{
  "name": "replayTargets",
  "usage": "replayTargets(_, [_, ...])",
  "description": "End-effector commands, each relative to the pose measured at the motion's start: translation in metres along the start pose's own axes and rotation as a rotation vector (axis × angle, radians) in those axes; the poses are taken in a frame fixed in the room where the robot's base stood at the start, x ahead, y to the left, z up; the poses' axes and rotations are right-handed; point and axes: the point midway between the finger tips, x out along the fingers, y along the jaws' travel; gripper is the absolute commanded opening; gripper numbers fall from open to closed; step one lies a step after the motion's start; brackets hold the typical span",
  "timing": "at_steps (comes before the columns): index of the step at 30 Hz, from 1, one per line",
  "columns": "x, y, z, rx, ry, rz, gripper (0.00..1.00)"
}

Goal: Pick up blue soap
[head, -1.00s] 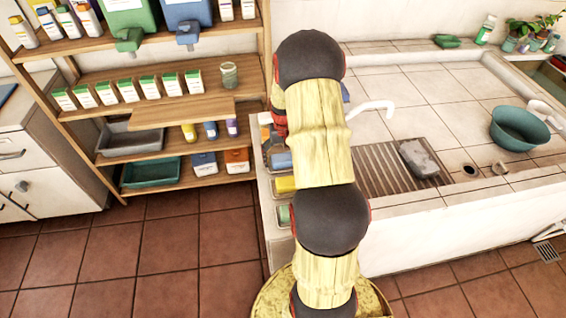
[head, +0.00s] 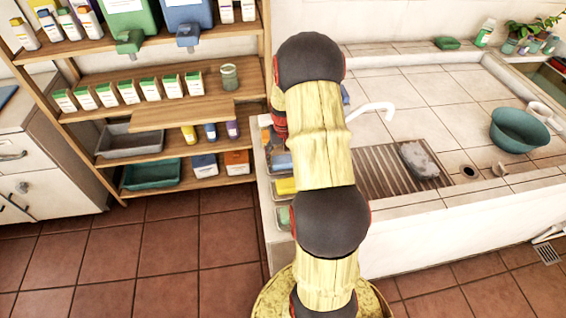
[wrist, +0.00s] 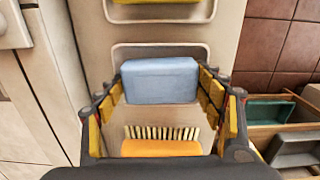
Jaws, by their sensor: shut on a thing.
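The blue soap (wrist: 160,80) is a pale blue block in the middle of the wrist view. My gripper (wrist: 163,85) has its yellow-padded fingers on the soap's left and right ends and is shut on it. A wire-rimmed holder shows just beyond the soap; I cannot tell whether the soap still touches it. In the head view the blue soap (head: 281,161) shows at the left edge of my arm, by the end of the basin. My arm hides most of my gripper there.
A yellow soap (head: 286,186) and a green soap (head: 284,215) sit in holders along the basin's end. An orange brush (wrist: 160,148) with pale bristles lies below the blue soap in the wrist view. A wooden shelf (head: 180,116) stands left; a white faucet (head: 375,108) rises beyond my arm.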

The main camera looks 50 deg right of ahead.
Motion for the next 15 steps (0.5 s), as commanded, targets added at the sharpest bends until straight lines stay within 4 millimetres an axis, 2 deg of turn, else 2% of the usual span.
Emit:
replayTargets(10, [-0.004,0.000,-0.001,0.000,0.001,0.000,0.37])
replayTargets(15, [-0.029,0.000,-0.001,0.000,0.004,0.000,0.37])
